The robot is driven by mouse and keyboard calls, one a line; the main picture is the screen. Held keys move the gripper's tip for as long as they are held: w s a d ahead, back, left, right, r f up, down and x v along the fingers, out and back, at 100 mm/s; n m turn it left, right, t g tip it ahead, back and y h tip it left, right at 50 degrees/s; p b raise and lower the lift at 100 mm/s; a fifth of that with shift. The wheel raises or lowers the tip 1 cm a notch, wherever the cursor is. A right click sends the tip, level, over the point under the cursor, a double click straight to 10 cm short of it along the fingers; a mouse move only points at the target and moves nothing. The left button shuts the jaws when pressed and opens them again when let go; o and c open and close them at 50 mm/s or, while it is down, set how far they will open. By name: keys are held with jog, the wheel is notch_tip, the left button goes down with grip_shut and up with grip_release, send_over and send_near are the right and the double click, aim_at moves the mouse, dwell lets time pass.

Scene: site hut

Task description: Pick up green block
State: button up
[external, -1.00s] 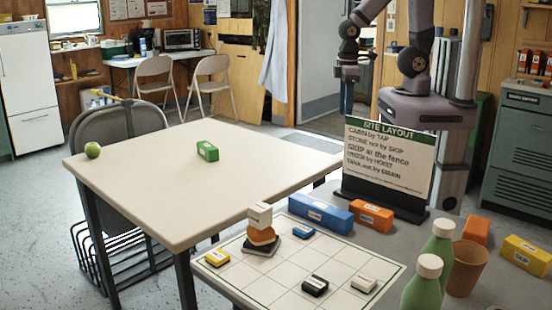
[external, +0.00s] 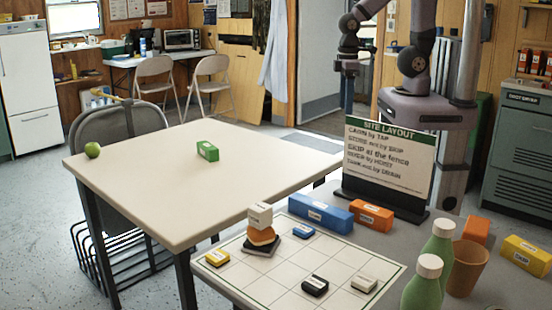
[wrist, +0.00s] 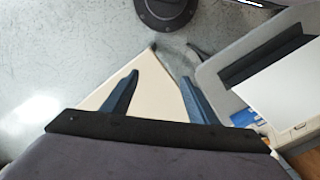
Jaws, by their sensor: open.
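My gripper (external: 349,100) hangs in the air to the right of the table and behind the site layout sign, well apart from the block. In the wrist view my gripper (wrist: 159,77) shows two blue fingers spread apart with nothing between them. A pale table corner lies below them, and the green block does not show in that view.
A green apple (external: 92,150) sits at the table's left corner. In front, a grid board (external: 335,270) bears small blocks and a stack. Blue (external: 322,213) and orange (external: 371,216) blocks, green bottles (external: 421,285) and a brown cup (external: 467,268) stand near the sign (external: 388,155). Most of the cream table is clear.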

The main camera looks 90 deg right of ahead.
notch_tip(320, 180, up, 3)
jog(key=n+t+h+b, duration=0.7)
jog(key=n+h+b, duration=0.4)
jog(key=n+b, duration=1.2)
send_over(210, 147)
jog(key=s+a+p, duration=0.1)
jog(key=s+a, duration=0.1)
jog(key=a, duration=0.2)
jog(key=n, duration=0.1)
notch_tip(210, 147, down, 18)
jog(key=shift+s+f+p, duration=0.15)
jog(key=shift+f+p, duration=0.1)
jog(key=shift+p, duration=0.05)
jog(key=shift+r+x, duration=0.1)
jog(key=shift+x, duration=1.75)
jog(key=shift+r+x, duration=0.15)
jog(key=shift+x, duration=1.65)
jog(key=shift+d, duration=0.15)
jog(key=shift+h, duration=0.3)
jog(key=c, duration=1.2)
